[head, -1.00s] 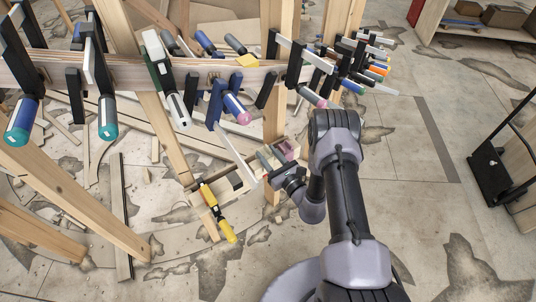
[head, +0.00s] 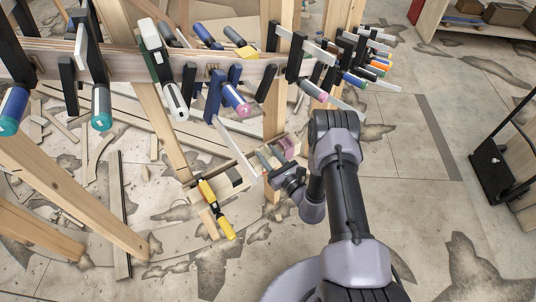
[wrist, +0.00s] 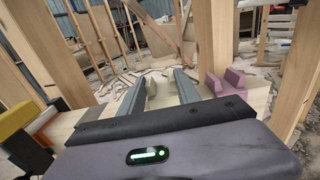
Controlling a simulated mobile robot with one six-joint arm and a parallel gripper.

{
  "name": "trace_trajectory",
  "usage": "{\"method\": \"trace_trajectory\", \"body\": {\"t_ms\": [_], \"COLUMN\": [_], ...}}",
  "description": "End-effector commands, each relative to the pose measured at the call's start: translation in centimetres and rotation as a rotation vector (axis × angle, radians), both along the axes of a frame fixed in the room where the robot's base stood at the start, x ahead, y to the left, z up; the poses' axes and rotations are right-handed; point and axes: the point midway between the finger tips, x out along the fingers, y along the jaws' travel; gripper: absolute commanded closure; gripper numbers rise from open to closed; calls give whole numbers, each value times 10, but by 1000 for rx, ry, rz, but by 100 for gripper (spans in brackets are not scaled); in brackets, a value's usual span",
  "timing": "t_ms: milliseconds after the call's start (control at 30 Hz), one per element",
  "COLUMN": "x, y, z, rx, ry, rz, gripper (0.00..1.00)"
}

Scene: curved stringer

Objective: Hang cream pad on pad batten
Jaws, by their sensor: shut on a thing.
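My gripper (head: 268,160) is low in the head view, close to the wooden pad batten (head: 240,187) beneath the clamp rail. In the wrist view its two grey fingers (wrist: 158,90) are closed on the cream pad (wrist: 152,89), a pale block showing between them. The pad is mostly hidden by the fingers and the gripper body. The pale batten (wrist: 258,98) passes under the fingers. A mauve pad (wrist: 228,82) sits on it just right of the fingers, also visible in the head view (head: 287,148). I cannot tell whether the cream pad touches the batten.
A yellow-handled clamp (head: 215,208) is on the batten's left part. Several clamps hang from the rail (head: 140,78) above. Wooden posts (head: 275,85) stand close to the gripper. Offcuts litter the floor at left; the floor at right (head: 420,220) is mostly clear.

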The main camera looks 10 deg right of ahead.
Motion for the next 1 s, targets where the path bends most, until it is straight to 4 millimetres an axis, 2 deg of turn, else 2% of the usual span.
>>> {"method": "trace_trajectory", "body": {"t_ms": [367, 700, 900, 933, 1000], "x": [0, 0, 0, 0, 0], "y": [0, 0, 0, 0, 0], "z": [-3, -14, -13, -13, -13], "rx": [0, 0, 0, 0, 0], "ry": [0, 0, 0, 0, 0], "rz": [0, 0, 0, 0, 0], "gripper": [100, 100, 100, 59, 45]}}
